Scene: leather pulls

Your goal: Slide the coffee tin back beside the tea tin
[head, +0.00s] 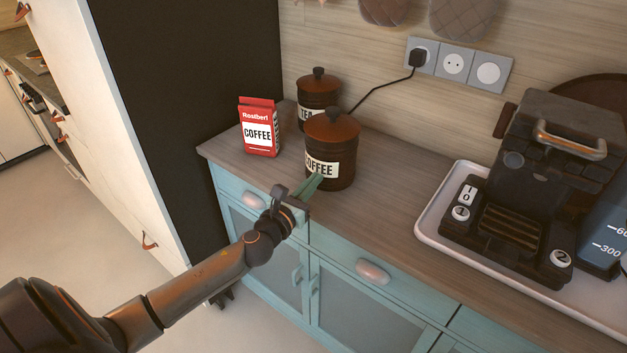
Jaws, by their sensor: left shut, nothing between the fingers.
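The coffee tin (343,152) is a dark brown canister with a reddish-brown knobbed lid and a white COFFEE label. It stands upright on the wooden counter. The tea tin (318,91) is a similar canister behind it and a little to the left, near the wall; its TEA label is partly hidden by the coffee tin's lid. My left gripper (311,183) is shut and empty, with its green fingers at the lower front of the coffee tin, overlapping the label's lower edge. I cannot tell whether they touch it. My right gripper is not in view.
A red and white coffee packet (259,127) stands left of the tins. A coffee machine (535,190) sits on a white tray (436,231) at the right. A black cable (381,88) runs from the wall socket down behind the tins. Counter between tin and tray is clear.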

